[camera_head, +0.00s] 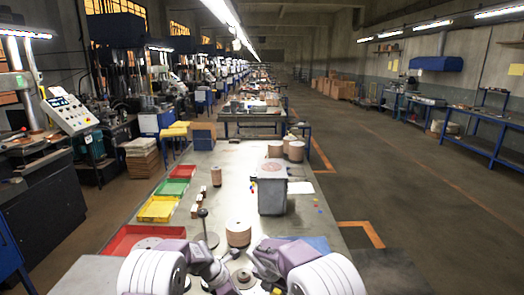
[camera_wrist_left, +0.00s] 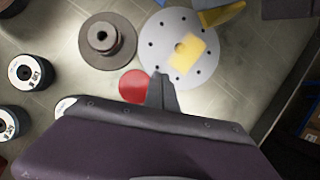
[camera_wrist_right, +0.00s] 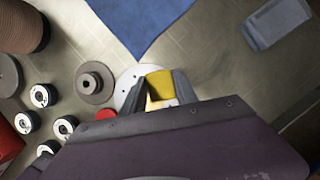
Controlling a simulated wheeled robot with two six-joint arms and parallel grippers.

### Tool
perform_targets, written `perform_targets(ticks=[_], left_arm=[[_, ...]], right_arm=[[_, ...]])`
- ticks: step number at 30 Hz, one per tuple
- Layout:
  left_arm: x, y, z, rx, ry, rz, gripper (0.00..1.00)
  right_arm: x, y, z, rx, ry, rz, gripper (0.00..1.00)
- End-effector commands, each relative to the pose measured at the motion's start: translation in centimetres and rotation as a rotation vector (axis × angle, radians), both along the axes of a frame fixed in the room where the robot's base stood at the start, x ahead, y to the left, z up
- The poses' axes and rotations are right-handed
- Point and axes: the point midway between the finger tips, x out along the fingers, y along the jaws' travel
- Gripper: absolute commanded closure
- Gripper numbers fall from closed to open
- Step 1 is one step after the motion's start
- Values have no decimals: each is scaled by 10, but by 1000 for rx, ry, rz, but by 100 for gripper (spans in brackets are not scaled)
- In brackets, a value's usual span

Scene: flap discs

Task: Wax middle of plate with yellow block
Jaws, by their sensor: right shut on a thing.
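The plate is a light grey round disc with several small holes, clear in the left wrist view (camera_wrist_left: 207,62). A pale yellow, see-through-looking patch (camera_wrist_left: 180,54) lies over its middle. My right gripper (camera_wrist_right: 157,83) is shut on the yellow block (camera_wrist_right: 160,82), close by the plate; its height above it is hard to tell. The yellow block shows at the top of the left wrist view (camera_wrist_left: 217,15), past the plate's far edge. My left gripper (camera_wrist_left: 161,76) looks shut and empty, near the plate's edge. The head view shows the plate poorly.
A dark flanged hub (camera_wrist_left: 101,40) stands beside the plate. A red disc (camera_wrist_left: 134,86) lies near my left gripper. Several small white-topped rolls (camera_wrist_right: 42,96) stand to the side. A blue sheet (camera_wrist_right: 145,18) lies beyond. A grey bin (camera_head: 271,195) stands farther back.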

Motion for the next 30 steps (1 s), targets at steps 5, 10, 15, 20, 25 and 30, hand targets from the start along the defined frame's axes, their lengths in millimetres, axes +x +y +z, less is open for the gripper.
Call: perform_targets(ticks=[5, 10, 15, 20, 25, 30], left_arm=[[0, 0, -4, 0, 0, 0, 100], [0, 0, -6, -1, -1, 0, 100], [0, 0, -6, 0, 0, 0, 100], [0, 0, -7, 0, 0, 0, 100], [0, 0, -7, 0, 0, 0, 100], [0, 0, -7, 0, 0, 0, 100]], right_arm=[[0, 0, 0, 0, 0, 0, 100], [0, 0, 0, 0, 0, 0, 100], [8, 8, 0, 0, -2, 0, 100], [18, 20, 0, 0, -1, 0, 100], [29, 33, 0, 0, -1, 0, 100], [36, 40, 0, 0, -1, 0, 100]])
